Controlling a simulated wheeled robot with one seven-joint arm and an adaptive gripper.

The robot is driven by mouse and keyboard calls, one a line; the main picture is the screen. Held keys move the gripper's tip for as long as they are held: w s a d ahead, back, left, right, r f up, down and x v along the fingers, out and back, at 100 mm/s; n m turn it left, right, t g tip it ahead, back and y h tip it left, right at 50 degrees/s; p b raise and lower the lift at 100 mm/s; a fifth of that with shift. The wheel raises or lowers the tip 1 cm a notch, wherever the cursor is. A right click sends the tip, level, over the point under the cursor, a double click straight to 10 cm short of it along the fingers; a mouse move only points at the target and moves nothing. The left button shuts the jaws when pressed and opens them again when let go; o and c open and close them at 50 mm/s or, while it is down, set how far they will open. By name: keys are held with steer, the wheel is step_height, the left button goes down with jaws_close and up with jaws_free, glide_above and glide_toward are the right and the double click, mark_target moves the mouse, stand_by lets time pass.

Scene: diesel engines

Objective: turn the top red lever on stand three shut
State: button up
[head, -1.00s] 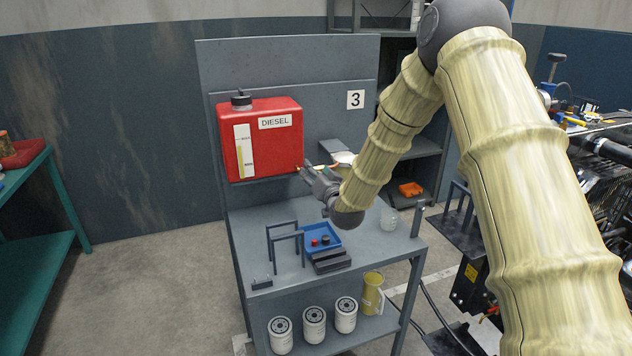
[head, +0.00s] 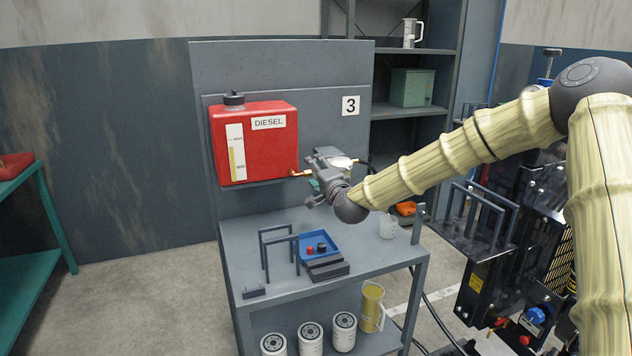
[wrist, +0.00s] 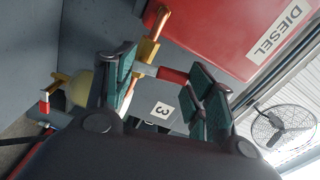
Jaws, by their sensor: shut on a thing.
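Stand three is a grey bench with a back panel marked 3 (head: 351,106). A red diesel tank (head: 255,150) hangs on the panel, with a brass valve (head: 300,173) at its lower right. In the wrist view the brass valve (wrist: 149,45) carries the top red lever (wrist: 172,76), its red grip lying between my teal finger pads. My gripper (head: 322,168) is beside the valve in the head view, where it hides the lever. It is shut on the lever. A second red-tipped lever (wrist: 44,102) on a yellow fitting shows at lower left in the wrist view.
A blue tray (head: 318,250) and a dark grey frame (head: 278,232) stand on the bench below my gripper. A clear beaker (head: 388,225) is at the right. A shelf unit (head: 440,80) stands behind, and an engine (head: 515,260) is at right.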

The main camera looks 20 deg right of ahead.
steer(key=shift+d+f+m+b, duration=0.15)
steer(key=shift+d+m+b, duration=0.15)
steer(key=shift+m+b, duration=0.7)
steer(key=o, duration=1)
steer(key=s, duration=1.2)
steer(key=shift+d, duration=0.2)
